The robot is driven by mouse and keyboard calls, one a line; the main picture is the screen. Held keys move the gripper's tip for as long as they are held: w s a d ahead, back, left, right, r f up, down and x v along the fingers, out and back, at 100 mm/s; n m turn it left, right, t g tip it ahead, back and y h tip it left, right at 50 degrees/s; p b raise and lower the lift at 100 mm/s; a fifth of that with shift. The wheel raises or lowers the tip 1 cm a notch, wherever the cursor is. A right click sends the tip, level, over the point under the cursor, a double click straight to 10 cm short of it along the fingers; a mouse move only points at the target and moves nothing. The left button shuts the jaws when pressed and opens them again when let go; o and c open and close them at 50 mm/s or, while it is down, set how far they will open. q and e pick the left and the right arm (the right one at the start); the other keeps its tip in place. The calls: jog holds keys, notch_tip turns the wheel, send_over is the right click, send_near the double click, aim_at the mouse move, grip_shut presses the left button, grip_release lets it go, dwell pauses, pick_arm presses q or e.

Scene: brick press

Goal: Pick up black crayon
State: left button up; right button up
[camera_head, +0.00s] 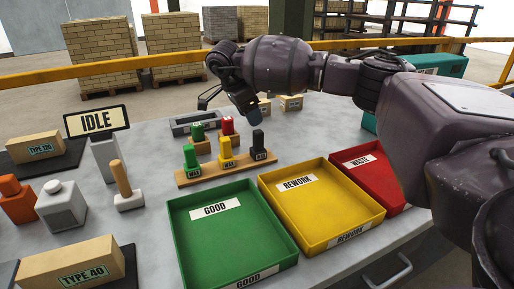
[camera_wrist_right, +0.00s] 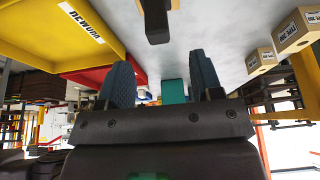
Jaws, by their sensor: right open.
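The black crayon (camera_head: 258,147) stands upright at the right end of a wooden rack (camera_head: 215,170) in the head view. A yellow crayon (camera_head: 226,152) and a green crayon (camera_head: 191,158) stand to its left in the same rack. My right gripper (camera_head: 227,103) is open and empty, above and behind the crayons in the head view. Its two fingers, spread apart, also show in the right wrist view (camera_wrist_right: 162,85). A dark piece with a tan end (camera_wrist_right: 156,22) lies beyond them at the top there; I cannot tell which part it is. My left gripper is not in view.
Another green crayon (camera_head: 197,132) and a red crayon (camera_head: 228,126) stand behind the rack. Green (camera_head: 178,225), yellow (camera_head: 292,233) and red (camera_head: 396,205) trays stand in front and to the right.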

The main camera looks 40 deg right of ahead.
aim_at(258, 131)
jog(key=b+x, duration=0.1)
jog(key=x, duration=0.7)
jog(key=shift+s+d+f, duration=0.1)
jog(key=shift+f, duration=0.3)
jog(key=shift+r, duration=0.1)
jog(key=c, duration=1)
